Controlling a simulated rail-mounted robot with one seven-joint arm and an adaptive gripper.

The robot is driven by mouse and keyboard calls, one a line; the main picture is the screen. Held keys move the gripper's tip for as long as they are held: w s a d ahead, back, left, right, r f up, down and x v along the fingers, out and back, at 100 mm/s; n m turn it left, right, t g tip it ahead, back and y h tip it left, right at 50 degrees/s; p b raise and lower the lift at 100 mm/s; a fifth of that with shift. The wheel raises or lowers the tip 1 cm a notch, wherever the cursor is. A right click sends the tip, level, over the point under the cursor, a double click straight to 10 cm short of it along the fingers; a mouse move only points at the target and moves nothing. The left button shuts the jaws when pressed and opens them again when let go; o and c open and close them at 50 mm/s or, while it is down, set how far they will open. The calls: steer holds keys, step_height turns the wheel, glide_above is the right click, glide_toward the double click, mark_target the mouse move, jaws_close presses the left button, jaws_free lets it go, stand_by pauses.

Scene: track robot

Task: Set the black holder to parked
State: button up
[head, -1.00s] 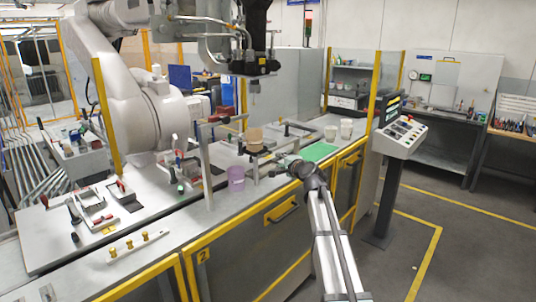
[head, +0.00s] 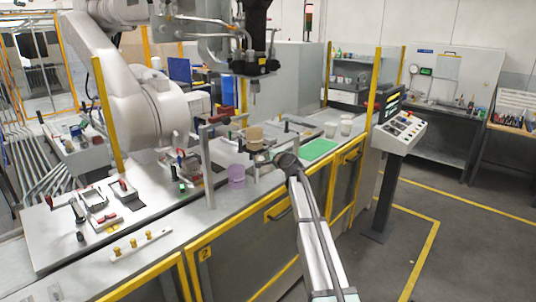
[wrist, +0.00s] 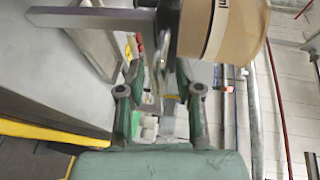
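My arm reaches from the bottom of the head view to the bench, beside the tan cup (head: 254,139) and the purple cup (head: 236,176). Its end hides most of my gripper there. In the wrist view my gripper (wrist: 160,98) shows two dark green fingers set apart, with a gap between them. Grey metal parts (wrist: 162,70) show in line with this gap; I cannot tell whether the fingers touch them. The tan cup (wrist: 222,28) is close by at the top of the wrist view. I cannot say for certain which dark part is the black holder.
A metal post (head: 207,165) stands left of the purple cup. A green mat (head: 318,149) and pale cups (head: 346,125) lie to the right. Red-handled clamps (head: 123,190) and a strip with yellow knobs (head: 140,244) are on the left. A control console (head: 401,131) stands at right.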

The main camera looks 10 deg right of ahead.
jaws_close()
steer(key=shift+w+d+f+b, duration=0.1)
steer(key=shift+w+d+b, duration=0.35)
steer(key=shift+b, duration=0.05)
steer(key=w+d+b, duration=0.9)
steer(key=w+d, duration=0.3)
steer(key=d, duration=0.2)
steer(key=shift+d+r+b, duration=0.2)
steer(key=shift+d+b, duration=0.15)
steer(key=shift+d, duration=0.05)
